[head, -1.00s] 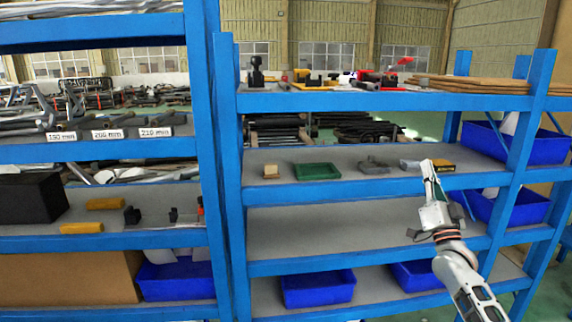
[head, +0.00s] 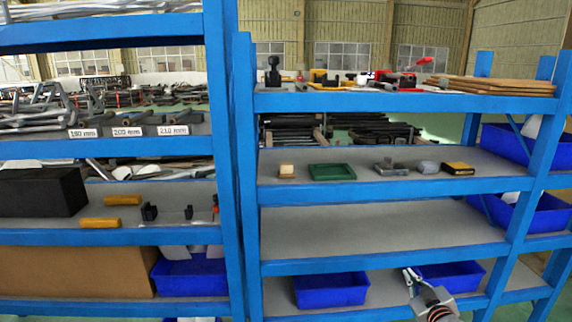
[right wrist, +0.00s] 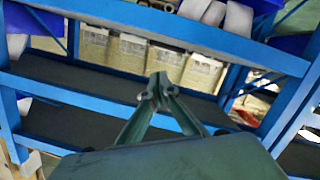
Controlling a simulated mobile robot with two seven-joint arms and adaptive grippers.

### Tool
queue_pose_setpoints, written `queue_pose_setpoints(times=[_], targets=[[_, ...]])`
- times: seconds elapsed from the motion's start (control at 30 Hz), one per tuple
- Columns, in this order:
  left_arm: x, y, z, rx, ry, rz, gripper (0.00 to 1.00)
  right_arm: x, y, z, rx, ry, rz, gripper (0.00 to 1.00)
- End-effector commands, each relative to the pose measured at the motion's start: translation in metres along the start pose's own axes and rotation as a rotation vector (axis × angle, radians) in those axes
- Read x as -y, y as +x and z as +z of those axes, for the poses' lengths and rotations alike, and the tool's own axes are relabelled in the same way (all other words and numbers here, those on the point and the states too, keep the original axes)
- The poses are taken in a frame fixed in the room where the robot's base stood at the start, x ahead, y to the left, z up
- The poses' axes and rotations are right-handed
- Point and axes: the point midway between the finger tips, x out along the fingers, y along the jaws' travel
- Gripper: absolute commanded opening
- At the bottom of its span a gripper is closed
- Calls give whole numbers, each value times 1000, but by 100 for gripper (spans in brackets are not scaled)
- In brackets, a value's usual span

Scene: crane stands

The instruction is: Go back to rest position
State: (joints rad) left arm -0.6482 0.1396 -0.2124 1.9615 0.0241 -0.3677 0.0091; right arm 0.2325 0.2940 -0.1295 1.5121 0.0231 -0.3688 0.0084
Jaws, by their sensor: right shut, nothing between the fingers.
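My right gripper (head: 411,274) is low at the bottom right of the head view, in front of the lowest shelf of the right rack. Its fingers are shut and empty. The right wrist view shows the two fingertips (right wrist: 158,88) together, with blue shelf beams beyond them. Most of my right arm is below the head view's edge. My left gripper does not show.
The blue right rack (head: 380,268) stands close ahead. Its middle shelf holds a green tray (head: 332,172), a small beige block (head: 286,171) and a yellow-black box (head: 458,168). Blue bins (head: 330,289) sit on the bottom shelf. The shelf between is bare.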

Motion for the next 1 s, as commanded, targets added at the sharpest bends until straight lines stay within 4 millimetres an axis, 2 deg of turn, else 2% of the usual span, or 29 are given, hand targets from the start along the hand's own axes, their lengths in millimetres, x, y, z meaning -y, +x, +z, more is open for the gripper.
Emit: queue_pose_setpoints(times=[0.03, 0.2, 0.27, 0.4, 0.5, 0.6, 0.7, 0.83, 1.0], targets=[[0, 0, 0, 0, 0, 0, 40, 27, -19, 22, 25, 9, -34, 0], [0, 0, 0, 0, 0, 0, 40, 109, -91, 82, 99, 50, -137, 0], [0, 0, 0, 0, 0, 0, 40, 134, -119, 99, 126, 68, -170, 0], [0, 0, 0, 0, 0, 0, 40, 188, -191, 132, 192, 116, -242, 0], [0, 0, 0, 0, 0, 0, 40, 218, -242, 148, 239, 152, -285, 0], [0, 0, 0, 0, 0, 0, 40, 240, -286, 157, 280, 187, -317, 0], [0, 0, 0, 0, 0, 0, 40, 254, -318, 162, 310, 212, -339, 0], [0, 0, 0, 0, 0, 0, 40, 263, -341, 164, 332, 231, -353, 0], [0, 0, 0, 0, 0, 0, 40, 264, -346, 164, 336, 235, -356, 0]])
